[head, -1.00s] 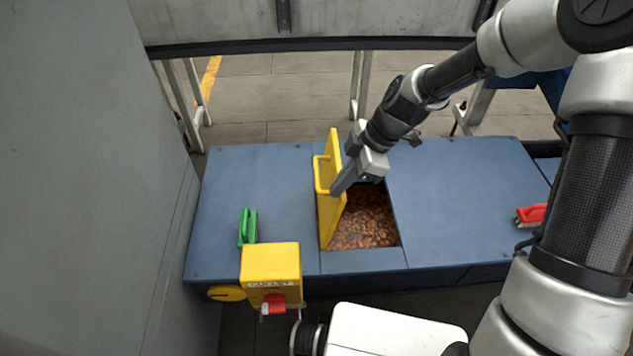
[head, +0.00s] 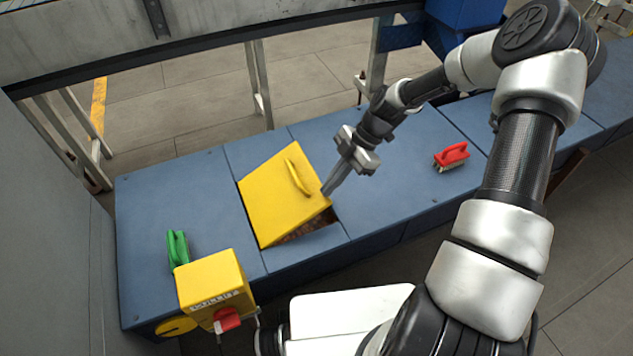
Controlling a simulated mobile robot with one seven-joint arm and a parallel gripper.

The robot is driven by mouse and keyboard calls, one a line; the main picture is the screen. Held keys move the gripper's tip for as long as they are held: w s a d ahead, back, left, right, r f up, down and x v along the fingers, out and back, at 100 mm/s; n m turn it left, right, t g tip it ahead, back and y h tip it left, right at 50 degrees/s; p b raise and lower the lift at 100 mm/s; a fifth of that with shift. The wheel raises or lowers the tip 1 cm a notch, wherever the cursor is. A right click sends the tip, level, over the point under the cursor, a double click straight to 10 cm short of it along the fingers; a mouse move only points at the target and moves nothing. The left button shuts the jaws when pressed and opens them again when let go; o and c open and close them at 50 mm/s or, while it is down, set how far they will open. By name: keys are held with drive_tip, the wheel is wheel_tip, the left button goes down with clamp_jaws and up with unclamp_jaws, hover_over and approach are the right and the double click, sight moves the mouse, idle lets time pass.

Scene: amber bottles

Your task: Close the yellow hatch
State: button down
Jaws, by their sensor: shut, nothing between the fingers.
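The yellow hatch (head: 275,205) is a flat yellow lid with a curved yellow handle (head: 298,177) on its top face. It lies tilted over the opening in the blue bench, its right and front edges raised. A dark gap with some brown contents (head: 308,230) shows under its front right corner. My gripper (head: 329,190) is shut and empty, its fingertips at the right edge of the hatch. I cannot tell whether they touch it.
The blue bench top (head: 170,205) is mostly clear. A red-handled brush (head: 451,156) stands to the right of my gripper. A metal rail (head: 200,40) runs behind.

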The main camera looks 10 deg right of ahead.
sight(341, 211)
drive_tip(key=d+f+y, duration=0.1)
drive_tip(key=f, duration=0.2)
drive_tip(key=d+f+g+y+b, duration=0.1)
drive_tip(key=f+y, duration=0.1)
drive_tip(key=f, duration=0.1)
drive_tip(key=w+d+f+y, duration=0.1)
drive_tip(key=f, duration=0.1)
drive_tip(key=shift+d+f+g+y, duration=0.2)
drive_tip(key=shift+f+g+y, duration=0.1)
drive_tip(key=shift+f, duration=0.1)
drive_tip(key=shift+w+d+f, duration=0.1)
drive_tip(key=shift+d+f, duration=0.05)
drive_tip(key=shift+f, duration=0.95)
drive_tip(key=shift+r, duration=0.15)
